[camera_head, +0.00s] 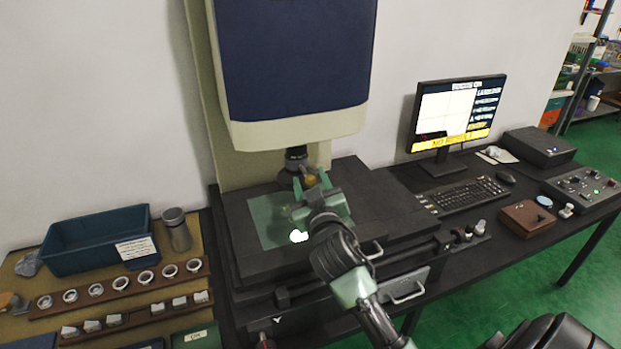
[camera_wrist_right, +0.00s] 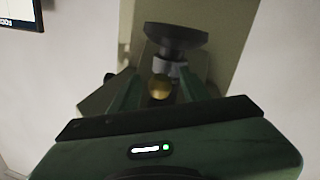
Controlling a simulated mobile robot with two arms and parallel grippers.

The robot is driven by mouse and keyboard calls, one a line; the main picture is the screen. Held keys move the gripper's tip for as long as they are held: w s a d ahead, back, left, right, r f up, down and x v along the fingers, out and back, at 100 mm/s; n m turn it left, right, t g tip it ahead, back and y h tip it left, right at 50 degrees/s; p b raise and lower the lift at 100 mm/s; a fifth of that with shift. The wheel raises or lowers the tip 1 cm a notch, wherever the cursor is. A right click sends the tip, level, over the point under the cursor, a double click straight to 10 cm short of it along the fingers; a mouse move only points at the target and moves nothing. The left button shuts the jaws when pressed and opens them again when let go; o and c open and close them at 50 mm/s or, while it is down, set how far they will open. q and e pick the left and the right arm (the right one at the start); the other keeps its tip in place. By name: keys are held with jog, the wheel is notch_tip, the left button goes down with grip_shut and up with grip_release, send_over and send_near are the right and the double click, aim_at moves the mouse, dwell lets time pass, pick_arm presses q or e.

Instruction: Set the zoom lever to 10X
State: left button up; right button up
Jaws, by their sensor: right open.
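The zoom lever shows as a small brass knob (camera_head: 311,181) just below and right of the dark lens (camera_head: 296,157) of the measuring machine. The knob (camera_wrist_right: 160,87) also shows in the right wrist view, in front of the lens's grey barrel (camera_wrist_right: 173,72). My right gripper (camera_head: 311,183) is open below the machine head. Its two green fingers stand on either side of the knob in the wrist view; I cannot tell whether they touch it. The lever's arm and any scale marks are hidden or too small to read. My left gripper is not in view.
The machine's stage with a green glass plate (camera_head: 262,222) lies under the gripper, and the large blue-and-cream head (camera_head: 292,70) hangs above. A monitor (camera_head: 455,112) and keyboard (camera_head: 468,195) stand at right. Ring racks (camera_head: 118,290) and a blue bin (camera_head: 75,252) are at left.

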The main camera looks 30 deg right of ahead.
grip_shut()
dwell(1.5)
